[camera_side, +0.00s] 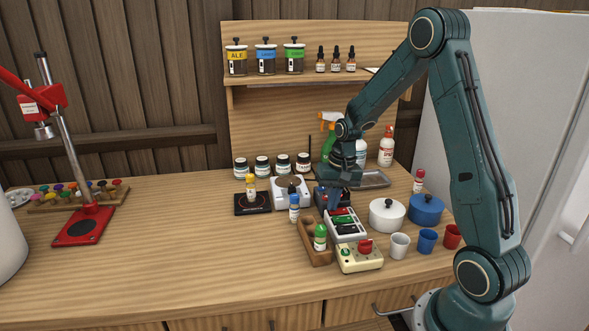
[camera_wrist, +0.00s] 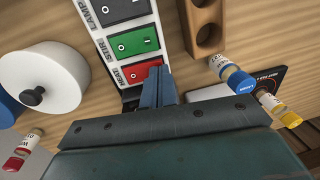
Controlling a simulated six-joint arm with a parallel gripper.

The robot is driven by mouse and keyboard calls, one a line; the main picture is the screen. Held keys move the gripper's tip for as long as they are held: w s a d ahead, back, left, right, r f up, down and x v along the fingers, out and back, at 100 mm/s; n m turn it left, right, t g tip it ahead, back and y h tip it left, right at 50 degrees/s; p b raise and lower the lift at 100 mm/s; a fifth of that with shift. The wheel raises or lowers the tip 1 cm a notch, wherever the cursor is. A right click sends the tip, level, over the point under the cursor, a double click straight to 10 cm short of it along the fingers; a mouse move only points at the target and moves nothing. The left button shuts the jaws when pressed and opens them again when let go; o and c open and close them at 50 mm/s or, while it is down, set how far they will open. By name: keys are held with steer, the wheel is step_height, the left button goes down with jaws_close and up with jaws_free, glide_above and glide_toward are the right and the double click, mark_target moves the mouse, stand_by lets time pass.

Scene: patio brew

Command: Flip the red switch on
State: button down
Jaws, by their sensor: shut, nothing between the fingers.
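The switch panel (camera_side: 361,236) lies on the bench, with its white face up. In the wrist view its labels (camera_wrist: 112,45) read LAMP, STIR and HEAT beside a black switch (camera_wrist: 120,10), a green switch (camera_wrist: 132,43) and the red switch (camera_wrist: 135,75). An "O" mark shows on the red switch; its other end is partly hidden by my fingers, so its position is unclear. My gripper (camera_wrist: 157,72) is shut and empty, with its fingertips at or just above the red switch. I cannot tell whether they touch. In the side view my gripper (camera_side: 331,197) hides the panel's far end.
A white pot (camera_side: 386,217) and a blue pot (camera_side: 426,210) stand right of the panel. A wooden vial rack (camera_side: 318,253) is close on its left. A cream box with a red button (camera_side: 360,258) sits in front. The left-front bench is clear.

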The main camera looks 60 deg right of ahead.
steer(key=shift+a+f, duration=0.1)
steer(key=shift+f, duration=0.15)
steer(key=shift+s+r, duration=0.1)
steer(key=shift+s+d+r, duration=0.25)
steer(key=shift+s+d, duration=0.1)
steer(key=shift+d, duration=0.2)
steer(key=shift+r, duration=0.2)
stand_by(0.3)
step_height(320, 180, up, 14)
steer(key=w+a, duration=0.1)
steer(key=shift+f, duration=0.2)
stand_by(0.4)
steer(key=shift+a, duration=0.2)
